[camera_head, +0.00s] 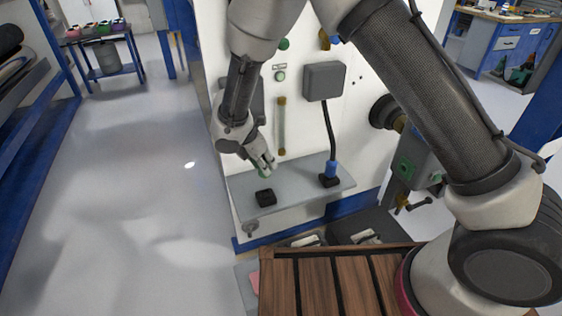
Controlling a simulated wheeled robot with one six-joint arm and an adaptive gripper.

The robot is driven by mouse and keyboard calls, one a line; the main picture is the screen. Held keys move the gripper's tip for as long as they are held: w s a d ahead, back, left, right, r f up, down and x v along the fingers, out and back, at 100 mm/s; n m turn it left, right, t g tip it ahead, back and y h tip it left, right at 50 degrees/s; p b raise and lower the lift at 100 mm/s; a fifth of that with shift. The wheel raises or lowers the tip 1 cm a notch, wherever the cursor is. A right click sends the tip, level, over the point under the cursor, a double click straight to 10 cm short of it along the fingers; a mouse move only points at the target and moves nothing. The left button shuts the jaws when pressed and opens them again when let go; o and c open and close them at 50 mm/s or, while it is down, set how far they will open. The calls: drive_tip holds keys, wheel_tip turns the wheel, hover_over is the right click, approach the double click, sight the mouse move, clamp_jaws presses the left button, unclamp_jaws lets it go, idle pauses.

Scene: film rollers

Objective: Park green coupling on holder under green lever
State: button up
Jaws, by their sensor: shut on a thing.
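My gripper (267,164) is shut on the green coupling (263,174), of which only a small green part shows between and below the fingers. They are above and close to the left black holder (265,197) on a grey shelf (245,192). I cannot tell whether the coupling touches the holder; a small gap seems to lie between them.
A blue coupling (330,168) with a black hose stands in the right holder (330,181). A grey box (324,81) and a clear vertical tube (281,126) are on the panel. A slatted wooden surface (312,285) is in front. The floor at left is clear.

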drive_tip(key=shift+f, duration=3.7)
drive_tip(key=shift+f, duration=0.45)
drive_tip(key=o, duration=1.2)
drive_tip(key=v, duration=1.2)
drive_tip(key=s+d+r+m+y, duration=0.1)
drive_tip(key=s+d+r+m, duration=0.6)
drive_tip(key=d, duration=0.7)
drive_tip(key=s+d+r+m+t+y, duration=0.1)
drive_tip(key=s+d+r+m, duration=0.6)
drive_tip(key=d+r+m, duration=0.3)
drive_tip(key=s+d+r+m+y, duration=0.1)
drive_tip(key=s+d+r+m, duration=0.5)
drive_tip(key=d, duration=1.3)
drive_tip(key=shift+s+d+r+m, duration=0.1)
drive_tip(key=shift+s+r+m, duration=0.1)
drive_tip(key=shift+r+m, duration=1.05)
drive_tip(key=shift+s+d+r+m, duration=0.15)
drive_tip(key=shift+r+m, duration=0.4)
drive_tip(key=shift+r, duration=1.3)
